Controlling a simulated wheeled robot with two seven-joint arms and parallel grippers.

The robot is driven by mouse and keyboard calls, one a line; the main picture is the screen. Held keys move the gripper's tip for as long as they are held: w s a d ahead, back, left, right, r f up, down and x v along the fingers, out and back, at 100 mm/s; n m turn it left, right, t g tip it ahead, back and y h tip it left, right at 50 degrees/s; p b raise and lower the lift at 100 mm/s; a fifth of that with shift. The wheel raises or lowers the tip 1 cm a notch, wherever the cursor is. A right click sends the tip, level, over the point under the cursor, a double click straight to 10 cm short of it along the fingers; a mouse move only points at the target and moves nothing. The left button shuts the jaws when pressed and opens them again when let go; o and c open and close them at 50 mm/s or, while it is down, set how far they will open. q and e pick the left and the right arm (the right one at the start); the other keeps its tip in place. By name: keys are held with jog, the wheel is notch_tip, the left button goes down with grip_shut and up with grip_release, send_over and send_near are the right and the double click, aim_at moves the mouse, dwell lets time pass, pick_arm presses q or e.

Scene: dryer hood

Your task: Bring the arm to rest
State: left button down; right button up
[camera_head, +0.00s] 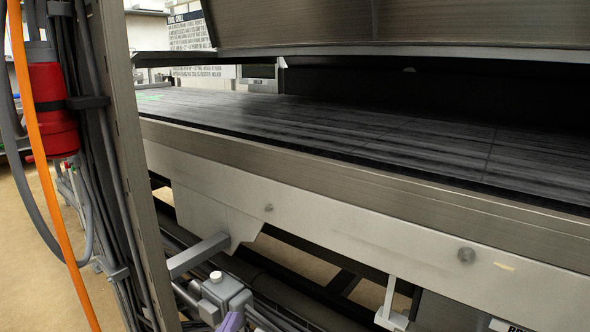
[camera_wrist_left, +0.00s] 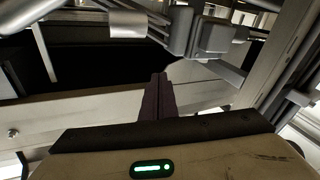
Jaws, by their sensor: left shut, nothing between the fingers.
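My left gripper (camera_head: 232,322) shows only as a small purple tip at the bottom edge of the head view, just below a grey junction box. In the left wrist view its two dark purple fingers (camera_wrist_left: 158,95) are together, with nothing between them. They extend up from the pale gripper body, which has a green light. The rest of the left arm is out of the head view. My right gripper is in neither view.
A dark conveyor bed (camera_head: 330,130) runs beneath a metal hood (camera_head: 400,25). Its steel side frame (camera_head: 330,225) stands above the junction box (camera_head: 225,293). An upright post (camera_head: 135,180) with cables, an orange hose (camera_head: 45,180) and a red fitting (camera_head: 52,110) stands at left.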

pick_arm(q)
jog(key=s+f+m+g, duration=0.1)
jog(key=s+f+g, duration=0.2)
jog(key=s+f, duration=0.35)
jog(key=s+a+f+g+y, duration=0.1)
jog(key=s+f+g, duration=0.25)
jog(key=s, duration=0.65)
jog(key=s+f+m+g, duration=0.1)
jog(key=s+f+g, duration=0.2)
jog(key=s+f, duration=0.4)
notch_tip(320, 180, up, 11)
jog(key=s+a+y+p, duration=0.1)
jog(key=a+p, duration=0.1)
jog(key=p, duration=1.5)
jog(key=shift+s+f+p, duration=0.2)
jog(key=shift+s+p, duration=0.05)
jog(key=shift+p, duration=0.05)
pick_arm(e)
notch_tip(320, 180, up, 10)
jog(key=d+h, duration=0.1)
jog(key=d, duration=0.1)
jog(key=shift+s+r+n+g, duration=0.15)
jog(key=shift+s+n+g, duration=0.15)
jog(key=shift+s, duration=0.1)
pick_arm(q)
jog(key=shift+g, duration=0.25)
